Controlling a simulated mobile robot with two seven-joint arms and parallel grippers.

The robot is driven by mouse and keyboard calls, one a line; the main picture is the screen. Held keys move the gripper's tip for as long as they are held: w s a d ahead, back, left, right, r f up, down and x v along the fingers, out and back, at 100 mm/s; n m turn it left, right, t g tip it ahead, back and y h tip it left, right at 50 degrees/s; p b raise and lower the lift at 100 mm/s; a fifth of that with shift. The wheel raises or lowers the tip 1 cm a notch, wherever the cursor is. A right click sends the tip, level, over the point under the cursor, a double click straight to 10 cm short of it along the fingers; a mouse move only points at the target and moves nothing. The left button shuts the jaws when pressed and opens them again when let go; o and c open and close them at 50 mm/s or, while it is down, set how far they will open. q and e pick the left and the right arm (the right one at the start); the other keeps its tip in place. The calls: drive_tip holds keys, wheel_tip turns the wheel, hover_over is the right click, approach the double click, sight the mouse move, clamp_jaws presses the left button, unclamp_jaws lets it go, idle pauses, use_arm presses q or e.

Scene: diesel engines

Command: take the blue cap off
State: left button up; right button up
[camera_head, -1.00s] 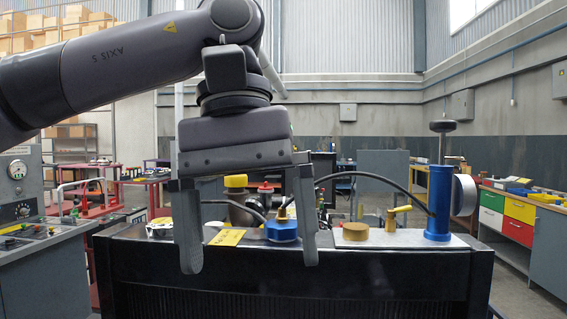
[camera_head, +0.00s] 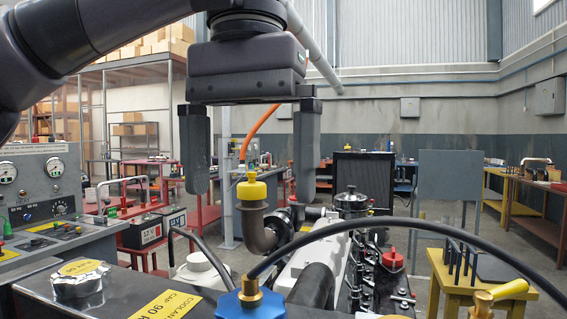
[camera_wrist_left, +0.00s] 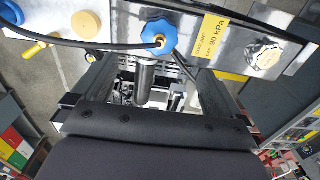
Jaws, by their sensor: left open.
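The blue cap (camera_head: 250,302) has lobed edges and a brass fitting on its top, with a black hose running from it. My right gripper is not in view.
A yellow label (camera_head: 166,305) and a silver cap (camera_head: 82,279) are left of the blue cap. A yellow cap on a dark elbow pipe (camera_head: 257,230) stands behind it. The black hose (camera_head: 400,222) arches right. A yellow-handled valve (camera_head: 500,294) is at the lower right.

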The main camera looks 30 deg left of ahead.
sight(250, 277)
use_arm(q)
drive_tip(key=shift+f, duration=5.35)
drive_tip(key=c, duration=1.5)
